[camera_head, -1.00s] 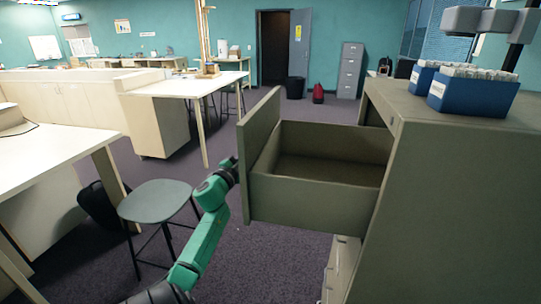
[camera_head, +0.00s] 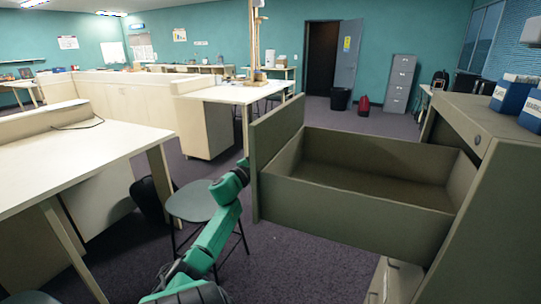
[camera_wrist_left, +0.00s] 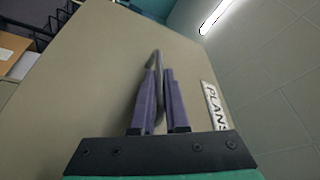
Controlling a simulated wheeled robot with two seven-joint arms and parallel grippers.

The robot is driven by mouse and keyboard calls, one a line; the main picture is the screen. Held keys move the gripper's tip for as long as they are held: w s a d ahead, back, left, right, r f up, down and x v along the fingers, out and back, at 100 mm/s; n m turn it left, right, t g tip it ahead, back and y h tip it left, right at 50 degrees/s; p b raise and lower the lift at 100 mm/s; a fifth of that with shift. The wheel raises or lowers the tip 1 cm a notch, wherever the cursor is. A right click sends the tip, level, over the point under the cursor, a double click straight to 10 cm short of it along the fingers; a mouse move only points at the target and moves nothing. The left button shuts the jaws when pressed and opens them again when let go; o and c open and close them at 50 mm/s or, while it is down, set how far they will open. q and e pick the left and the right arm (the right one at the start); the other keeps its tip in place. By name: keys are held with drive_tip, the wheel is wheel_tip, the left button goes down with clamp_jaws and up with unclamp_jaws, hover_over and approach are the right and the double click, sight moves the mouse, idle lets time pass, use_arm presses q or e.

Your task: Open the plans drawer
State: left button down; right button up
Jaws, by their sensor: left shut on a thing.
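The plans drawer (camera_head: 345,205) is pulled far out of the grey-beige cabinet (camera_head: 480,215), and its inside looks empty. My left gripper (camera_head: 246,165) is at the outer side of the drawer front (camera_head: 275,150), mostly hidden behind my arm in the head view. In the left wrist view the gripper's two purple fingers (camera_wrist_left: 159,85) are closed around the drawer's handle (camera_wrist_left: 157,62), beside a label reading PLANS (camera_wrist_left: 214,106). My right gripper is not in view.
A dark round stool (camera_head: 192,204) stands close beside my left arm. A white table (camera_head: 75,165) is at the left. Blue card boxes (camera_head: 512,95) sit on the cabinet top. Open carpet (camera_head: 300,265) lies below the drawer.

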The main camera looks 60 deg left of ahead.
use_arm(q)
drive_tip(key=c, duration=0.9)
unclamp_jaws()
drive_tip(key=b+v, duration=0.2)
drive_tip(key=v, duration=1.2)
drive_tip(key=shift+s+f, duration=0.2)
drive_tip(key=shift+s, duration=0.05)
